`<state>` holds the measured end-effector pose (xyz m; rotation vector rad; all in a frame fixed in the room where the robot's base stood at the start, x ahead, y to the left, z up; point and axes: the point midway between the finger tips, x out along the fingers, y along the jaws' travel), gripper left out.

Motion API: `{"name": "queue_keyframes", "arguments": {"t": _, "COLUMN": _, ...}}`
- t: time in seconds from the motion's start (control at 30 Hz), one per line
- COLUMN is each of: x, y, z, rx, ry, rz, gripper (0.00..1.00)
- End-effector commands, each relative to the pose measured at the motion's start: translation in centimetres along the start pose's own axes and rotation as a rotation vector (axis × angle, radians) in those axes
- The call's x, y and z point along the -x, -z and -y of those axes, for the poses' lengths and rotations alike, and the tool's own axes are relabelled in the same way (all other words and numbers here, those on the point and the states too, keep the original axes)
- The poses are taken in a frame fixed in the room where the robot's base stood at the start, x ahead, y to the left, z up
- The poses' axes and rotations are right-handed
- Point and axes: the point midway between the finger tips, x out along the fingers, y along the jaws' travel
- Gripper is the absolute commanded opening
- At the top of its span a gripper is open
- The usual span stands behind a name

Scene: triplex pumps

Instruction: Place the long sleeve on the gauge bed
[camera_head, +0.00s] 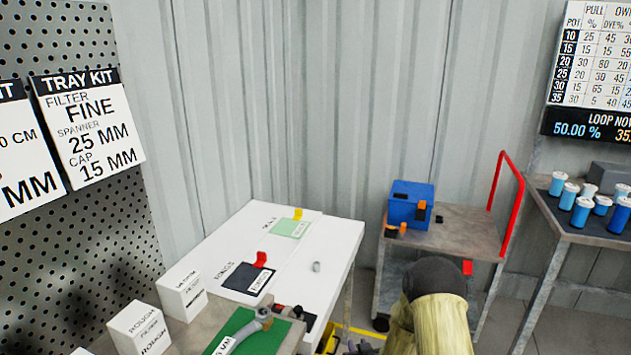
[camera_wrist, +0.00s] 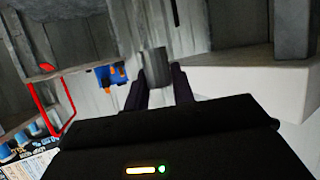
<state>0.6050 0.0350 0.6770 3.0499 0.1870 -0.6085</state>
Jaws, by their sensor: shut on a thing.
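My gripper (camera_wrist: 160,88) is shut on a grey cylindrical sleeve (camera_wrist: 155,68), held between its two dark fingers in the wrist view. In the head view my gripper (camera_head: 360,347) shows only as dark parts at the bottom edge, and the held sleeve cannot be made out there. A small grey cylinder (camera_head: 316,266) stands on the white table (camera_head: 335,240). The table carries a dark plate (camera_head: 247,280) with a red piece and a green plate (camera_head: 291,228) with a yellow piece. I cannot tell which plate, if any, is the gauge bed.
A green mat (camera_head: 262,340) with a tool on it and white label blocks (camera_head: 182,295) lie at the lower left. A cart (camera_head: 455,222) with a blue box (camera_head: 410,204) and red handle stands to the right. Blue-and-white jars (camera_head: 581,212) stand on a bench at far right.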

Motion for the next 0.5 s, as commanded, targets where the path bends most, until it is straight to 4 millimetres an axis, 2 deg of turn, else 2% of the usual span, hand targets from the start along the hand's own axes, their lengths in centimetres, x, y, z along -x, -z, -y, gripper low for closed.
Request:
{"name": "queue_keyframes", "arguments": {"t": 0.03, "x": -0.1, "y": -1.6, "z": -0.6, "rx": -0.010, "ry": -0.021, "rz": 0.004, "gripper": 0.02}}
{"name": "queue_keyframes", "arguments": {"t": 0.1, "x": 0.1, "y": -2.9, "z": -1.2, "rx": -0.021, "ry": -0.046, "rz": 0.003, "gripper": 0.02}}
{"name": "queue_keyframes", "arguments": {"t": 0.33, "x": 0.6, "y": -6.9, "z": -3.3, "rx": -0.051, "ry": -0.118, "rz": 0.004, "gripper": 0.02}}
{"name": "queue_keyframes", "arguments": {"t": 0.4, "x": 1.2, "y": -5.3, "z": -3.2, "rx": -0.049, "ry": -0.115, "rz": -0.003, "gripper": 0.02}}
{"name": "queue_keyframes", "arguments": {"t": 0.5, "x": 1.7, "y": -4.5, "z": -3.1, "rx": -0.049, "ry": -0.114, "rz": -0.002, "gripper": 0.02}}
